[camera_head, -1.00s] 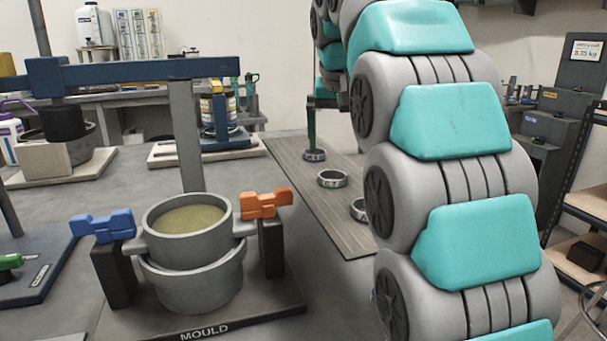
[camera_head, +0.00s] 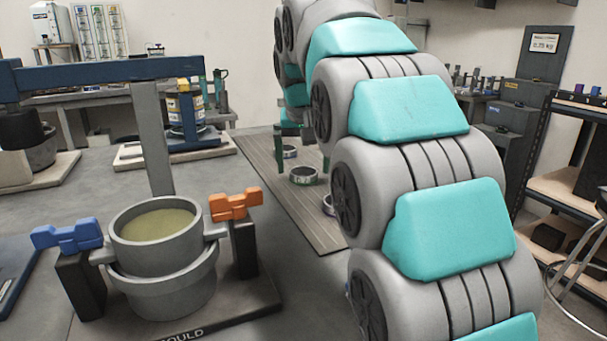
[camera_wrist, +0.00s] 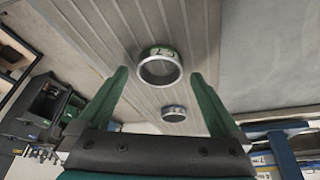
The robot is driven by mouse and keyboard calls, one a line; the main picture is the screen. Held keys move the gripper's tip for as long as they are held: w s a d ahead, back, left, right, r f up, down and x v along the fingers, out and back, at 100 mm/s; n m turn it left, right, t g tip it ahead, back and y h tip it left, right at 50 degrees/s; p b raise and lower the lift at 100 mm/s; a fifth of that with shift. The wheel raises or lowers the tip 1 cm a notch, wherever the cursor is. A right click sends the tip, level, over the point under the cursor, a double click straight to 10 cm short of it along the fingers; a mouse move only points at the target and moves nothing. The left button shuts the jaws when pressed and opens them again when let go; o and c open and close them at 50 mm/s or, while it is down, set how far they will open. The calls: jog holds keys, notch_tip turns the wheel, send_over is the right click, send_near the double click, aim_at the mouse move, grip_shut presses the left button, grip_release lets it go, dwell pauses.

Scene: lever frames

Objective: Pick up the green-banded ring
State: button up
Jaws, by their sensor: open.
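The green-banded ring (camera_wrist: 160,52) lies flat on the grooved grey mat in the wrist view, between the ends of my open fingers in the picture. My gripper (camera_wrist: 160,74) is empty, with one green finger on each side of the ring in that view. I cannot tell the height left between them. In the head view the ring (camera_head: 304,180) is the middle one of the row, and my gripper (camera_head: 291,140) hangs above the mat close by, partly hidden by my arm.
A blue-banded ring (camera_wrist: 174,113) lies beside it; a third ring (camera_head: 328,206) is partly hidden by my arm. The grooved mat (camera_head: 285,205) is otherwise mostly bare. A mould with a filled grey pot (camera_head: 165,290) and clamps stands at front left.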

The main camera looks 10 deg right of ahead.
jog(key=shift+w+f, duration=0.2)
jog(key=shift+f, duration=0.35)
jog(key=c, duration=1.5)
